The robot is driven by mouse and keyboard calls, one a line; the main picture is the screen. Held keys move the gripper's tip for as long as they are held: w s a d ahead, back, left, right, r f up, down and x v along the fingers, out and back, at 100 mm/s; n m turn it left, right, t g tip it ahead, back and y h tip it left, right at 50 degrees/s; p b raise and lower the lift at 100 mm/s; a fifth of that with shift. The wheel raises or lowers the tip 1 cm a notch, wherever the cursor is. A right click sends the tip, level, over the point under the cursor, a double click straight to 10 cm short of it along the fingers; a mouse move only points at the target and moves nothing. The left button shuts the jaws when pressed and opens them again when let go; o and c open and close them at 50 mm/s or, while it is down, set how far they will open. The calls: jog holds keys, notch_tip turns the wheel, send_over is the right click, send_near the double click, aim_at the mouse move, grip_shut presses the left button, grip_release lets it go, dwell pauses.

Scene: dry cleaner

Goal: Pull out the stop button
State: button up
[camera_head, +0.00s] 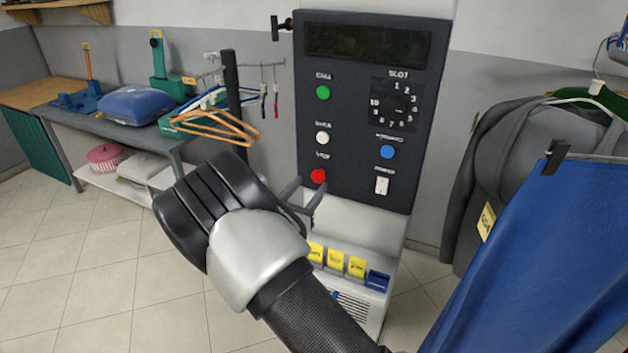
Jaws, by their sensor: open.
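The red stop button (318,176) is on the lower left of a dark control panel (350,185). A small label, too blurred to read surely, is just above it. My wrist hides part of the machine below.
The panel also has a green button (323,92), a white button (322,138), a blue button (387,152), a numbered dial (397,104) and a white switch (382,186). Orange hangers (222,127) hang at left. A blue garment (540,260) fills the lower right.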

aim_at(317, 177)
jog(key=shift+x, duration=2)
